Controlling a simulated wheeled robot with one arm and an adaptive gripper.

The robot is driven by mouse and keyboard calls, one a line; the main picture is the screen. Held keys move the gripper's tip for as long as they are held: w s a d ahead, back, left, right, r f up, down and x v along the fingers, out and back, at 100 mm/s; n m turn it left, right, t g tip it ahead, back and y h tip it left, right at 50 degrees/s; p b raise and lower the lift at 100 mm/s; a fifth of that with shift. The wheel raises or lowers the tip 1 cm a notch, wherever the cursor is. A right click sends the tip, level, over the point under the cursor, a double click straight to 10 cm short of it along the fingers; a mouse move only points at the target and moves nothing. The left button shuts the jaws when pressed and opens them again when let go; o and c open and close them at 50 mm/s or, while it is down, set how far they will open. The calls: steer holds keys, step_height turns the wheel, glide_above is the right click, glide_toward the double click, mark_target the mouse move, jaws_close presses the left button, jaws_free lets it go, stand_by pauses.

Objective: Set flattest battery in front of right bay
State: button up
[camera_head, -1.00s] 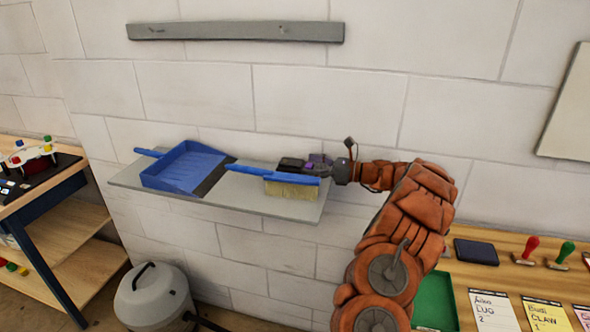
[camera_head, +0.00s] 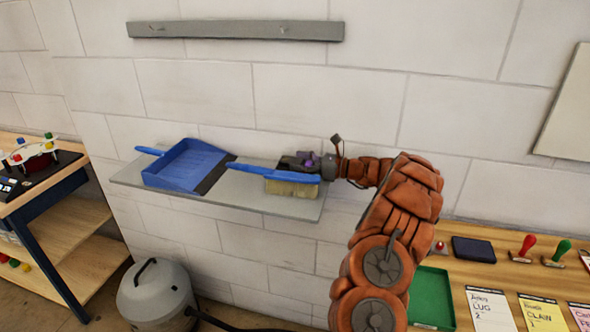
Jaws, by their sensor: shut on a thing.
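My gripper (camera_head: 304,163) is at the right end of a grey wall shelf (camera_head: 235,197), just behind a blue brush. It is shut on a small purple thing (camera_head: 309,160), mostly hidden by the fingers and the brush. I cannot tell whether this thing is a battery. Dark shapes around the fingers are too small to tell apart. I cannot make out a right bay in this view.
The blue brush (camera_head: 270,172) lies at the shelf's front right, beside a blue dustpan (camera_head: 187,166). A grey canister (camera_head: 155,296) stands below. A bench with a green tray (camera_head: 431,297), stamps and notes is at right. A wooden workbench (camera_head: 60,228) is at left.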

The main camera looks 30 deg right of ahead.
steer(key=c, duration=0.4)
steer(key=shift+r, duration=0.15)
